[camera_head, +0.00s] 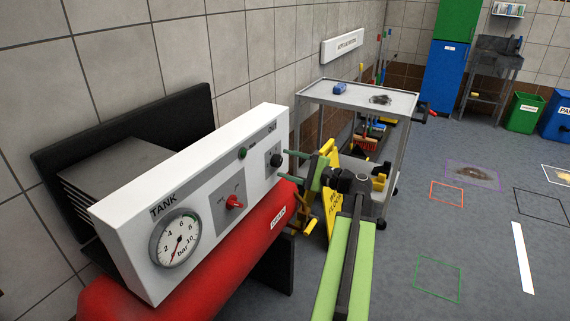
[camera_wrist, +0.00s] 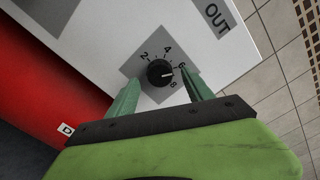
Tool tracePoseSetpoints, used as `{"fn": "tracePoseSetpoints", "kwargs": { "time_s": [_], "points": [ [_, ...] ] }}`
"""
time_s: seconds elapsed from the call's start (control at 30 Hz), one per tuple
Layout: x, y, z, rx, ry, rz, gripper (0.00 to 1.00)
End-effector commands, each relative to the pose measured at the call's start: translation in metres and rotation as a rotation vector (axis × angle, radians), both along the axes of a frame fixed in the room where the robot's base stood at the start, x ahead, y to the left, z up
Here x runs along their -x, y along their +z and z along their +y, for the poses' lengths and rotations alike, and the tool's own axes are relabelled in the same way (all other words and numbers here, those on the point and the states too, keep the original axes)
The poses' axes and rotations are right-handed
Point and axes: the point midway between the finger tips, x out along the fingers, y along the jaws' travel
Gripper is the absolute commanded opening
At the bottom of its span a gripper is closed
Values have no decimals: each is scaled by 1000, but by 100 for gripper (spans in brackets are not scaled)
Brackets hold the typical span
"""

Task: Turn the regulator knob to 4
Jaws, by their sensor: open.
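The black regulator knob (camera_wrist: 160,72) sits on a grey square plate with the numbers 2, 4, 6 and 8 around it, near the OUT label. Its white mark points right in the wrist view, roughly between 6 and 8. The knob also shows in the head view (camera_head: 276,161) at the right end of the white panel (camera_head: 195,190). My gripper (camera_wrist: 162,80) is open, with one green finger on each side of the knob. Contact with the knob cannot be made out. In the head view my gripper (camera_head: 304,168) is at the panel's right end.
A grey cart (camera_head: 345,97) and a yellow floor sign (camera_head: 333,205) stand close behind my arm.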

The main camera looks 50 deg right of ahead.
Motion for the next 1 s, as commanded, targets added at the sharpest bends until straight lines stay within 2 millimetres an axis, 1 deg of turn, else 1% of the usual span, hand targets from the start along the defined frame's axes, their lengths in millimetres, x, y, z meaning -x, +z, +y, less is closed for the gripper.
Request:
{"fn": "tracePoseSetpoints", "kwargs": {
  "time_s": [0.03, 0.17, 0.43, 0.47, 0.9, 1.0],
  "points": [
    [-7, 0, 2, 0, 2, 0, 60],
    [-16, 0, 4, 0, 0, 0, 60],
    [-17, 0, 4, 0, -1, 0, 60],
    [-17, 0, 4, 0, -1, 0, 57],
    [-16, 0, 4, 0, -1, 0, 0],
    [-16, 0, 4, 1, -1, 0, 0]
  ]
}}
